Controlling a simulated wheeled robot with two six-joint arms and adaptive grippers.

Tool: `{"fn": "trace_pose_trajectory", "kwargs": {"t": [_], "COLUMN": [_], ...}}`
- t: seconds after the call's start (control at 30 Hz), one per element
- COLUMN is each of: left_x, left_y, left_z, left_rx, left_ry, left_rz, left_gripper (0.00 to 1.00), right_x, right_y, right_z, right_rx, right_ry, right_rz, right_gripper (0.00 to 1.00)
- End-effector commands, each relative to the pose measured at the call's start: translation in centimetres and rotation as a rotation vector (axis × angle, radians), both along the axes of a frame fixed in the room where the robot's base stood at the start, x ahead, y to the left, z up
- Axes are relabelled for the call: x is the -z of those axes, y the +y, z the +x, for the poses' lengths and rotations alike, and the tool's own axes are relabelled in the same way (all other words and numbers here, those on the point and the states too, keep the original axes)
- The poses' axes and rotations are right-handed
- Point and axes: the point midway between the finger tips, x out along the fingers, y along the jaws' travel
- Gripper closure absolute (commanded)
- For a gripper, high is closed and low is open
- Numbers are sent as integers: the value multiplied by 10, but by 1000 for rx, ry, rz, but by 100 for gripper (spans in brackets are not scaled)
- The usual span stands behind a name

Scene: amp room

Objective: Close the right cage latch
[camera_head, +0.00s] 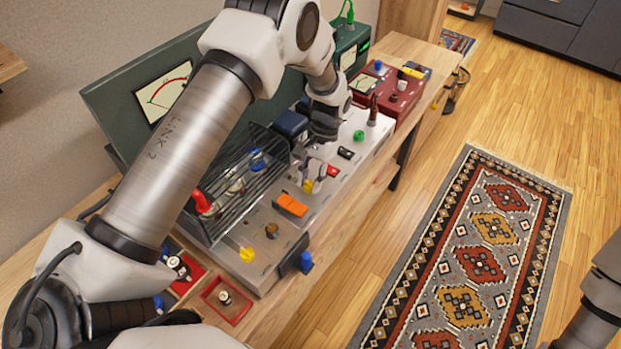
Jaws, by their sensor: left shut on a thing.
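A dark wire cage (232,186) leans open over a grey panel on the bench. A small yellow latch (308,186) is at the right end of the panel, and a second yellow latch (247,254) sits at its left front. My left gripper (314,176) reaches down from above and is shut on the right yellow latch. Its fingers hide part of that latch. Part of my right arm shows at the right edge, but its gripper is out of view.
An orange block (292,205), a brown knob (272,230) and a dark side piece with a blue knob (306,262) are close by. A white panel with a green knob (359,135) and a red box (385,95) stand farther along. A patterned rug (470,255) covers the floor.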

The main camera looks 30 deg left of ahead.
Motion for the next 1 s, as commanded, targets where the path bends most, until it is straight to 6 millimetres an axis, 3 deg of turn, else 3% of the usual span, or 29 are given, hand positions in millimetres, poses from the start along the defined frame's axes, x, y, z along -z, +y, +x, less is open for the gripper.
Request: {"fn": "trace_pose_trajectory", "kwargs": {"t": [0.13, 0.17, 0.23, 0.63, 0.77, 1.0], "left_x": [-2, -2, -2, -8, -30, -87], "left_y": [0, 0, 0, 0, -2, -5], "left_z": [3, 3, 2, 4, 14, 38], "left_rx": [0, 0, 0, 1, 1, 1], "left_ry": [-8, -8, -7, -5, -7, -8], "left_rz": [0, 0, 0, 0, 0, 0], "left_gripper": [100, 67, 44, 44, 44, 44], "right_x": [0, 0, 0, 0, 0, 0], "right_y": [0, 0, 0, 0, 0, 0], "right_z": [0, 0, 0, 0, 0, 0], "right_rx": [0, 0, 0, 0, 0, 0], "right_ry": [0, 0, 0, 0, 0, 0], "right_rz": [0, 0, 0, 0, 0, 0], "right_gripper": [44, 44, 44, 44, 44, 44]}}
